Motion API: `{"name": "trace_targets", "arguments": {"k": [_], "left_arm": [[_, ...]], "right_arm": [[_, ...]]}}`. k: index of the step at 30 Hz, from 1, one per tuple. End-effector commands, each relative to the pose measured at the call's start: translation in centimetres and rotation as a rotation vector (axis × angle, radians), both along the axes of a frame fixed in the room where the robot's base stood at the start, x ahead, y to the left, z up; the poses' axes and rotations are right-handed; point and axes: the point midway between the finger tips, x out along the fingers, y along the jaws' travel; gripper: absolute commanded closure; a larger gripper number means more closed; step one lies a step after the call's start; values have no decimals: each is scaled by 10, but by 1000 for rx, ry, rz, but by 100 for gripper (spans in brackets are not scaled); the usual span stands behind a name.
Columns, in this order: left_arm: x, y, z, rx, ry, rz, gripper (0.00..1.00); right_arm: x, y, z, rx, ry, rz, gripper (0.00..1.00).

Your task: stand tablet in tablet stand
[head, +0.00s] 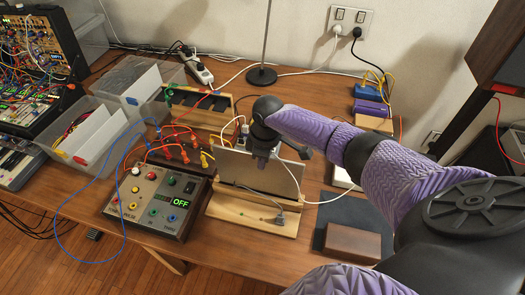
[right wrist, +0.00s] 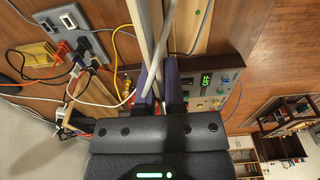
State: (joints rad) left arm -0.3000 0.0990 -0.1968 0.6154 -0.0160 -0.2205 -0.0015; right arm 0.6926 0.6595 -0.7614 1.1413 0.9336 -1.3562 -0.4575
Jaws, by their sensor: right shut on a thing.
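The tablet (head: 258,173) is a thin grey-beige panel, held upright and slightly tilted at the light wooden tablet stand (head: 250,213). Its lower edge is at the stand's rear part; I cannot tell whether it rests in the slot. My right gripper (head: 263,150) comes down from above and is shut on the tablet's upper edge. In the right wrist view the fingers (right wrist: 158,88) close around a thin pale edge, with the wooden stand (right wrist: 190,30) beyond. My left gripper is not in view.
A control box (head: 155,200) with an OFF display stands close left of the stand. A brown block (head: 352,243) on a dark mat lies to the right. Another wooden rack (head: 205,110) and red leads are behind. A white cable (head: 325,200) runs beside the stand.

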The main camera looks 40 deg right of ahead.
Motion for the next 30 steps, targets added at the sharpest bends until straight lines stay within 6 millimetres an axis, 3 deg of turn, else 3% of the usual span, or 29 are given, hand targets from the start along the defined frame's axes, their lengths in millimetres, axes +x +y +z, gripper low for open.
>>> {"name": "trace_targets", "arguments": {"k": [15,30], "left_arm": [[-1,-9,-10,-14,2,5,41],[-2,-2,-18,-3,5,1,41]], "right_arm": [[0,0,-13,1,-2,0,100],[0,0,-25,1,-1,1,100]]}}
